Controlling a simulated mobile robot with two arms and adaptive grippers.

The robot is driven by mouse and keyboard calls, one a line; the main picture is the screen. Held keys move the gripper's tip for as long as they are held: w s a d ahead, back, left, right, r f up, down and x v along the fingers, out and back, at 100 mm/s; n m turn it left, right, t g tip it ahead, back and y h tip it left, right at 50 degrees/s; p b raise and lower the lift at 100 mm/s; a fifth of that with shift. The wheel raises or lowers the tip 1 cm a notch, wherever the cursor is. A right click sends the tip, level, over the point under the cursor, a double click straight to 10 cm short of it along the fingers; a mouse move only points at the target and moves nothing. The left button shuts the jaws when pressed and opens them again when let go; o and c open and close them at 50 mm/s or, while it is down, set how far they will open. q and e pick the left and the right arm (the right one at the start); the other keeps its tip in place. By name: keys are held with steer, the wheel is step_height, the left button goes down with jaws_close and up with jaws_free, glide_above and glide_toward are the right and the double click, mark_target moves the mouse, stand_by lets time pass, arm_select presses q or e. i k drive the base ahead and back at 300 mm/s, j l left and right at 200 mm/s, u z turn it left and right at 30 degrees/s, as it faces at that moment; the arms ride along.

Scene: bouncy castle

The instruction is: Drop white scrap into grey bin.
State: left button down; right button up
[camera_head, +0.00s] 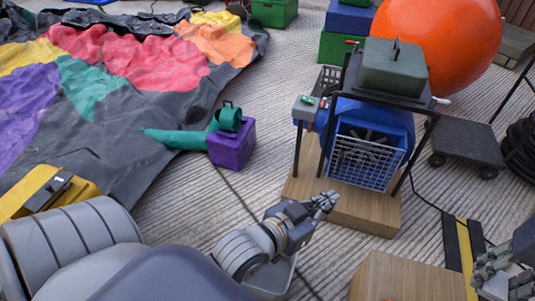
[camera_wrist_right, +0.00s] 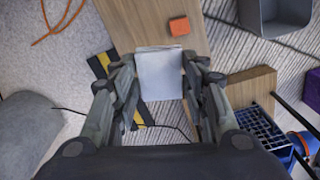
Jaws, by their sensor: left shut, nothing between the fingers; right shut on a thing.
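The white scrap (camera_wrist_right: 159,76) is a pale, flat, roughly square piece between the fingers of my right gripper (camera_wrist_right: 158,62) in the right wrist view. The fingers are shut on its two sides. The grey bin (camera_wrist_right: 258,20) is at the top right of that view, cut by the edge, with its open top showing. The scrap is apart from the bin, to its left. My left gripper (camera_head: 326,200) is shut and empty, near the blower's wooden base.
A wooden surface (camera_wrist_right: 130,22) with an orange block (camera_wrist_right: 180,26) lies below the scrap. A blue blower (camera_head: 385,120) in a black frame stands on a wooden base (camera_head: 360,212). A purple box (camera_head: 232,147) sits beside the colourful deflated castle (camera_head: 110,80). A cable crosses the floor.

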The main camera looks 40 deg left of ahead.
mark_target(270, 276)
steer(key=k+l+u, duration=0.1)
steer(key=u, duration=0.25)
steer(key=k+u, duration=0.15)
steer(key=u, duration=0.2)
steer(key=k+l+u, duration=0.1)
steer(key=u, duration=0.25)
steer(key=i+j+u, duration=0.1)
steer(key=i+j, duration=0.4)
steer(key=i, duration=0.15)
